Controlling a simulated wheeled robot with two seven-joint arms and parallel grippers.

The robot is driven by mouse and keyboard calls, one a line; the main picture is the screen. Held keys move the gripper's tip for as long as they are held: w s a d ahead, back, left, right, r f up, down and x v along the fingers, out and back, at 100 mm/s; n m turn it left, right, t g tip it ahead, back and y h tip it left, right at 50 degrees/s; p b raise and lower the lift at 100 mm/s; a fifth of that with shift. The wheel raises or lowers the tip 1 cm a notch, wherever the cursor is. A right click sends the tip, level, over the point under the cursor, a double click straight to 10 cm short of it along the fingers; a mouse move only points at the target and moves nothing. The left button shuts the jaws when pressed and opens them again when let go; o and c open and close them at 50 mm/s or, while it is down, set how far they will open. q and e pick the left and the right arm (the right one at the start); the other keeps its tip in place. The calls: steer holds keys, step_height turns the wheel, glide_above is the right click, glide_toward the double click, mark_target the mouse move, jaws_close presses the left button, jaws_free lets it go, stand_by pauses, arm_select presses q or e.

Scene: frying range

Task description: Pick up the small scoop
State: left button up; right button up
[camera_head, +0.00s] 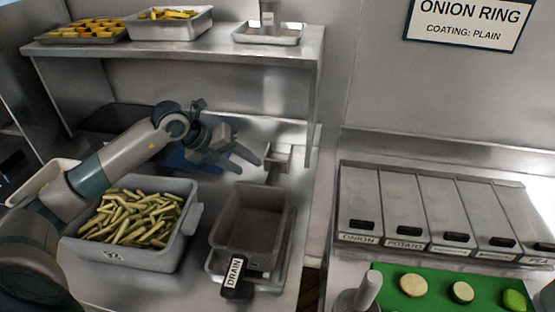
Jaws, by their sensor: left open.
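My left gripper (247,158) reaches in from the left over the back of the counter, its fingers spread apart with nothing seen between them. A small metal piece (279,158) lies just right of the fingertips; it may be the small scoop, but its shape is too unclear to be sure. I cannot tell whether the fingers touch it. A blue item (178,160) lies beneath the gripper and is partly hidden by it. My right gripper is not in view.
A grey bin of fries (190,222) stands in front of my left arm. Right of it is a dark basket (250,222) with a DRAIN-labelled handle (234,276). A shelf (290,52) with trays overhangs the back. Labelled lidded bins (402,205) and a green board (400,300) are at right.

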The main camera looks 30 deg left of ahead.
mark_target(269, 175)
arm_select(q)
steer(key=p+x, duration=0.2)
steer(key=x, duration=0.4)
steer(key=shift+w+d+f+p, duration=0.25)
steer(key=shift+w+f+p, duration=0.15)
steer(key=shift+w+p, duration=0.4)
steer(key=p+x, duration=0.1)
steer(key=x, duration=0.2)
steer(key=shift+a, duration=0.1)
steer(key=shift+w+f, duration=0.15)
steer(key=shift+f, duration=0.15)
steer(key=shift+c, duration=0.4)
